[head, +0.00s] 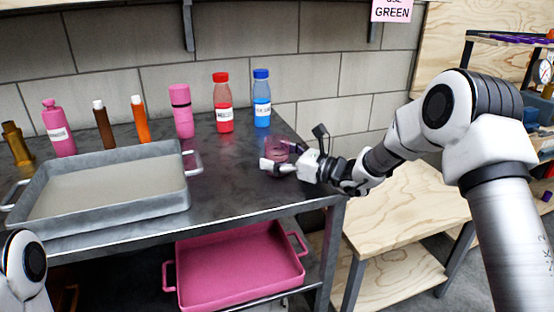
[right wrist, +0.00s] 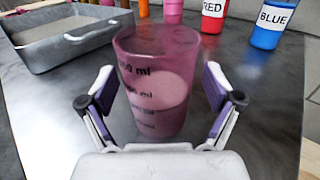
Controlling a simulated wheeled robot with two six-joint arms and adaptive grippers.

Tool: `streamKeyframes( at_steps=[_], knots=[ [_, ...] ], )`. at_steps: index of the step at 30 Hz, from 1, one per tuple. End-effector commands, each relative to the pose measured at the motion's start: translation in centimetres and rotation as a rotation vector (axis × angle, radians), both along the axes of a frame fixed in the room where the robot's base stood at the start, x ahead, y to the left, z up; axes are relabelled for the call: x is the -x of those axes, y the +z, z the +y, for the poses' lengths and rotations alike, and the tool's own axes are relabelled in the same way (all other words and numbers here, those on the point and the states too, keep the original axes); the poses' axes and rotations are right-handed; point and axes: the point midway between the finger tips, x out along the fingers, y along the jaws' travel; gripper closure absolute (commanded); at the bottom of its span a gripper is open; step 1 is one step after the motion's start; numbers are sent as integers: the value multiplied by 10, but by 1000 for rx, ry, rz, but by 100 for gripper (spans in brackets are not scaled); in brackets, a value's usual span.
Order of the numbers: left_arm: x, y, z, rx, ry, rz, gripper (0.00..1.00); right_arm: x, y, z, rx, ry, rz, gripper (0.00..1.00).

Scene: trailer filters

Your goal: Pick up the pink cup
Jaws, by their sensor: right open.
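The pink cup (right wrist: 157,85) is a translucent measuring cup with black markings, and it holds some pink contents. It stands upright on the dark metal table (head: 245,190). In the head view the cup (head: 277,154) is partly hidden behind my right gripper (head: 278,157). In the right wrist view my right gripper (right wrist: 160,105) is open, with one finger on each side of the cup. Gaps show between the fingers and the cup. My left gripper is not in view; only a part of my left arm shows at the lower left.
A grey metal tray (head: 110,222) fills the table's left side. Behind stand a red bottle (head: 223,105), a blue bottle (head: 262,100), a pink tumbler (head: 181,112) and several other bottles. A pink tray (head: 240,262) lies on the lower shelf. The table's right edge is near the cup.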

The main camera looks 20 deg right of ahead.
Motion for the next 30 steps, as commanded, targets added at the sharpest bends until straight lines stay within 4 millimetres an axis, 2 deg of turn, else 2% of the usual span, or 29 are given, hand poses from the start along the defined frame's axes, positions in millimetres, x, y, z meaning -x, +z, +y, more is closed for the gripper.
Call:
streamKeyframes(
  at_steps=[2, 6, 7, 8, 22, 30],
  knots=[
    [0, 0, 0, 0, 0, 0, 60, 0, 0, 0, 0, 0, 0, 13],
    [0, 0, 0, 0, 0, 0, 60, 0, 0, 0, 0, 0, 0, 63],
    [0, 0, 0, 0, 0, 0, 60, 0, 0, 0, 1, 0, 1, 74],
    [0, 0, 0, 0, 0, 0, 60, 0, 0, 0, 1, 0, 1, 80],
    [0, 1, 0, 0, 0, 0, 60, 0, 4, 0, 0, 0, 0, 80],
    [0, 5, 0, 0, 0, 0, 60, 0, 22, 0, 1, 0, -1, 80]
  ],
)
